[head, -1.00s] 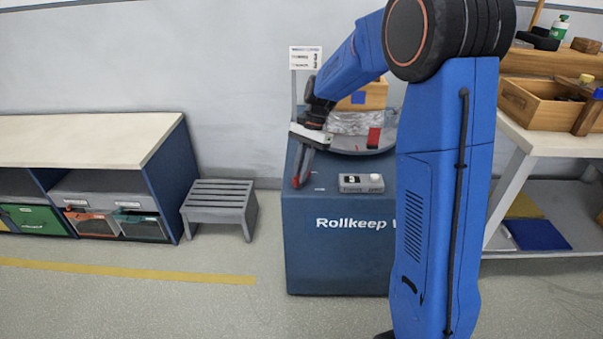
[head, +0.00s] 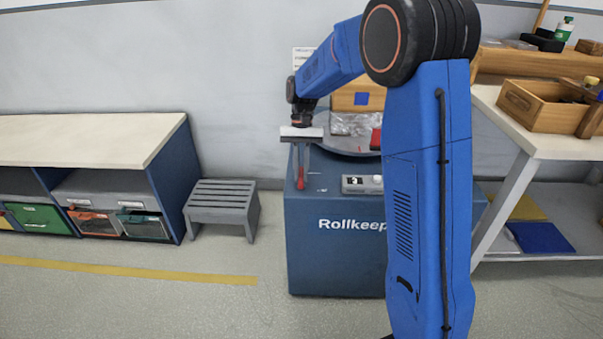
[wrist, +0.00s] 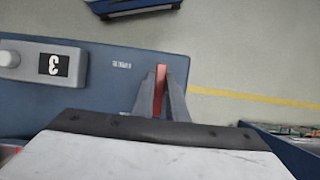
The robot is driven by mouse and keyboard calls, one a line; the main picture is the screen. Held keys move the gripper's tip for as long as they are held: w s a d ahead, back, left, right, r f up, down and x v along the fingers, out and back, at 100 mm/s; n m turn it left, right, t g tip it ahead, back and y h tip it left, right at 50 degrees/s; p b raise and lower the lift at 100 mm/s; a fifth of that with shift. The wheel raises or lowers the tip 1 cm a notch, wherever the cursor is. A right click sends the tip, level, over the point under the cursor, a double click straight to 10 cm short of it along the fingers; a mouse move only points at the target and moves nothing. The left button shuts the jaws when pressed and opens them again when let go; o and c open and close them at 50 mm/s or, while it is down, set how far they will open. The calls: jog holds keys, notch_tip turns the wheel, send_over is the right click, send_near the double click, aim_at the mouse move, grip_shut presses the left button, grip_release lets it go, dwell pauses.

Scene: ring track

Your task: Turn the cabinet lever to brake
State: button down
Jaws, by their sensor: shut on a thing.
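The blue cabinet (head: 325,255) marked "Rollkeep" stands ahead of me against the wall. A red lever (head: 300,182) shows at the left front of its top, and its red bar (wrist: 161,76) also shows in the wrist view. My gripper (head: 301,168) points down over that left front corner. In the wrist view its two fingers (wrist: 161,98) are shut on the lever, one on each side. The fingers hide the lower part of the lever. Small white print (wrist: 121,65) lies beside the lever on the cabinet top, too small to read.
A grey box with a dark "3" display and a white knob (head: 362,184) sits right of the lever. A round tray (head: 350,150) with a clear bag is behind. A grey slatted stool (head: 222,205) stands left, a workbench (head: 535,140) right. Floor in front is clear.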

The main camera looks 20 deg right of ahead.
dwell(0.4)
jog(key=c, duration=1.8)
grip_release()
jog(key=shift+o, duration=0.2)
jog(key=shift+w+r, duration=0.1)
jog(key=v, duration=1.7)
jog(key=shift+r, duration=0.15)
